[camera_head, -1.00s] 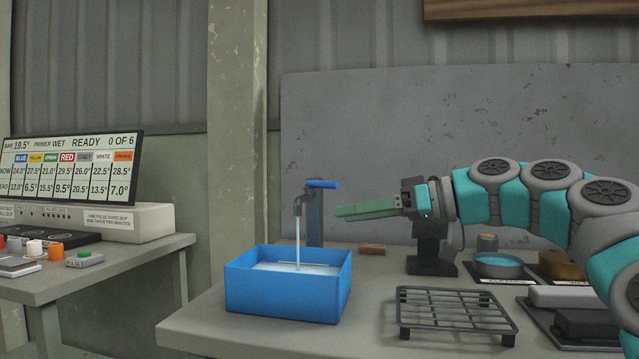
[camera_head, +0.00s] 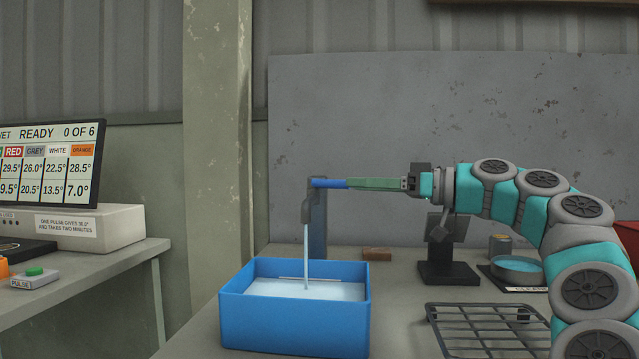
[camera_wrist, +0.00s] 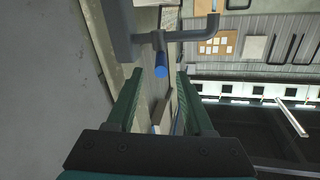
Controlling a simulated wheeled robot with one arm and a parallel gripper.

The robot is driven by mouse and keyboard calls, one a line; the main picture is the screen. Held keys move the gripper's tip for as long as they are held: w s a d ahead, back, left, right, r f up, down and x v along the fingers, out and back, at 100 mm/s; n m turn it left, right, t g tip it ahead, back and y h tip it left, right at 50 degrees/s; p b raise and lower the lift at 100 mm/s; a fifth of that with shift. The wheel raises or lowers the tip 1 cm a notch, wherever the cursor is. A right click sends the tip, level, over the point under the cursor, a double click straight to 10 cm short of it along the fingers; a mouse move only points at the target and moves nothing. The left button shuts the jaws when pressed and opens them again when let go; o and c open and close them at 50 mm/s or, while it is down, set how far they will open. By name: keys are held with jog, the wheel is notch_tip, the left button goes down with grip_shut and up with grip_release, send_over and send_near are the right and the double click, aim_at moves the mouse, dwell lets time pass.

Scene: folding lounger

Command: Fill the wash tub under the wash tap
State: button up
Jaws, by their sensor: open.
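The wash tap (camera_head: 307,212) stands behind the blue wash tub (camera_head: 294,320), its blue lever handle (camera_head: 328,183) pointing right. A stream of water (camera_head: 306,255) runs from the spout into the tub. Pale water lies below the rim, close to a light line on the inner back wall. My gripper (camera_head: 350,184) has its green fingers at the handle's right end. In the wrist view the fingers of my gripper (camera_wrist: 159,76) are apart, with the blue handle (camera_wrist: 160,82) between or just beyond their tips. I cannot tell whether they touch it.
A black wire rack (camera_head: 485,325) stands right of the tub. A black stand (camera_head: 445,255), a dish of teal liquid (camera_head: 516,266) and a small brown block (camera_head: 377,254) are behind. A side table at left holds a screen (camera_head: 45,165) and a pulse button (camera_head: 36,275).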

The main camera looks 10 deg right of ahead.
aim_at(328, 183)
jog(key=x, duration=0.7)
jog(key=shift+a+p, duration=0.2)
jog(key=shift+p, duration=0.2)
grip_shut()
dwell(1.0)
